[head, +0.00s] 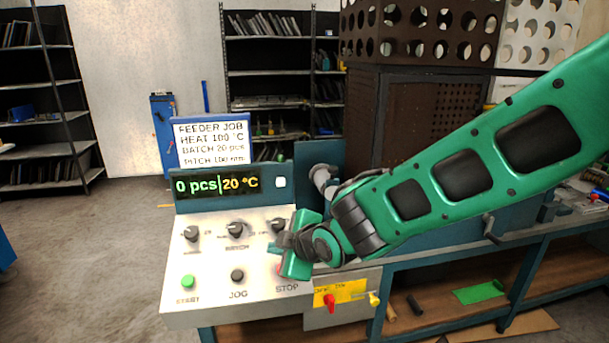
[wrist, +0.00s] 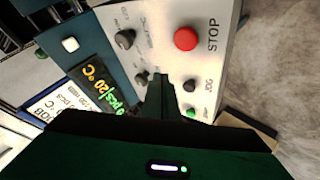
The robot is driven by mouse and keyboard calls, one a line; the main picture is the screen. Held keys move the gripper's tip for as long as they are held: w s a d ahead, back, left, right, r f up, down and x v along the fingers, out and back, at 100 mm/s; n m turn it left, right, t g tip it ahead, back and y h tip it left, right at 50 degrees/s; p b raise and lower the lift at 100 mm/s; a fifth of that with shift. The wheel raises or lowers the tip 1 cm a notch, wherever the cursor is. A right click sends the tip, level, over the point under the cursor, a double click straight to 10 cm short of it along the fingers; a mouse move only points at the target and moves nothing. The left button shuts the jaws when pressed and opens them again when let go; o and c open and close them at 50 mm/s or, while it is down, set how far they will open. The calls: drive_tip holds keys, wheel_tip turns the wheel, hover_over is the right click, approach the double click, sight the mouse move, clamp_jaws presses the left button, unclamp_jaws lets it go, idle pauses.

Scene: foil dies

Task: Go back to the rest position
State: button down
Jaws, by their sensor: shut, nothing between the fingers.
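My green arm reaches in from the right in the head view. My gripper (head: 290,258) is over the right part of the sloped control panel (head: 205,262), hiding most of the STOP button. In the wrist view my gripper (wrist: 160,82) shows as one dark closed shape with nothing in it, between the knobs and the buttons. Whether it touches the panel I cannot tell. The red STOP button (wrist: 186,38) is clear in the wrist view. The green START button (head: 188,282), black JOG button (head: 237,276) and black knobs (head: 235,230) show in the head view.
The display (head: 216,185) reads 0 pcs and 20 °C. A job sign (head: 211,143) stands behind it. A yellow plate (head: 341,292) with red and yellow handles is below my wrist. A brown perforated cabinet (head: 428,120) stands behind my arm. Open floor lies left.

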drive_tip(key=s+d+m+g+h, duration=0.1)
drive_tip(key=s+d+m+h, duration=0.35)
drive_tip(key=d, duration=1.25)
drive_tip(key=w+d+m+g+h, duration=0.15)
drive_tip(key=d+m, duration=0.55)
drive_tip(key=d, duration=0.9)
drive_tip(key=s+d+m+g+h, duration=0.1)
drive_tip(key=s+d+m+g, duration=0.2)
drive_tip(key=s+d+m, duration=0.55)
drive_tip(key=s+d+m+g, duration=0.1)
drive_tip(key=s+d, duration=0.3)
drive_tip(key=s, duration=0.5)
drive_tip(key=s+d+m+g, duration=0.2)
drive_tip(key=s+d+m, duration=0.1)
drive_tip(key=s, duration=0.6)
drive_tip(key=shift+d+m+y, duration=0.3)
drive_tip(key=shift+d+m, duration=0.1)
drive_tip(key=shift+d, duration=0.15)
drive_tip(key=shift+w+f, duration=0.2)
drive_tip(key=shift+w, duration=0.45)
